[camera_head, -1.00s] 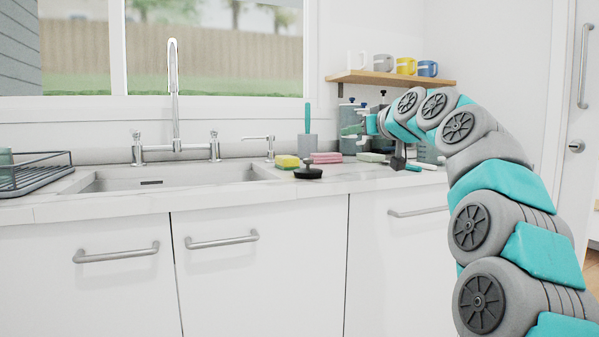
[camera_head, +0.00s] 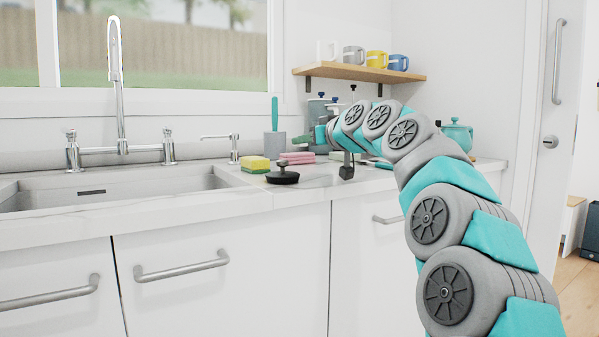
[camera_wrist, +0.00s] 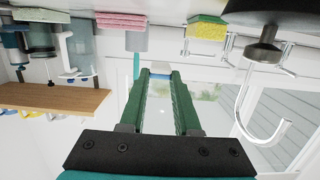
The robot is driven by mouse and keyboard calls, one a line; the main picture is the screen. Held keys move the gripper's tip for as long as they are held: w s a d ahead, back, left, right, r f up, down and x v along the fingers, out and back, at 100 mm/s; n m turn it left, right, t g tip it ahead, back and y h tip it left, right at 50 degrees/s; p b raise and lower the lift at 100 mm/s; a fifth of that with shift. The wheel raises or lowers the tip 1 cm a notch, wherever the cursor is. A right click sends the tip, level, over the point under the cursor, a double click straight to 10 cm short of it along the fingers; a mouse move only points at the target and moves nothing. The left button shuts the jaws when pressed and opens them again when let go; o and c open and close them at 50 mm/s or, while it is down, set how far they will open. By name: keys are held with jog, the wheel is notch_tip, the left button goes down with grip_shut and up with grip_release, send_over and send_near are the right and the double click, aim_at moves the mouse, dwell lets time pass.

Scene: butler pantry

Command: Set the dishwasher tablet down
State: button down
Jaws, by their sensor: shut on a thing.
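In the wrist view, which looks upside down, the two green fingers of my gripper (camera_wrist: 160,77) are closed toward each other at their tips. A small pale block with a bluish edge, the dishwasher tablet (camera_wrist: 160,71), sits between the fingertips. My gripper is held above the counter (camera_head: 310,190), near the sponges and the brush holder. In the head view my wrist is over the right part of the counter, and I cannot make out the tablet there.
The sink (camera_head: 110,190) lies left. A wooden shelf (camera_head: 358,73) with mugs hangs above. Bare counter shows around the plunger.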

aim_at(306, 176)
jog(key=shift+f+b, duration=0.4)
jog(key=shift+f, duration=2.95)
jog(key=shift+f+b, duration=0.25)
jog(key=shift+b, duration=0.05)
jog(key=c, duration=0.6)
grip_release()
jog(key=shift+r, duration=0.1)
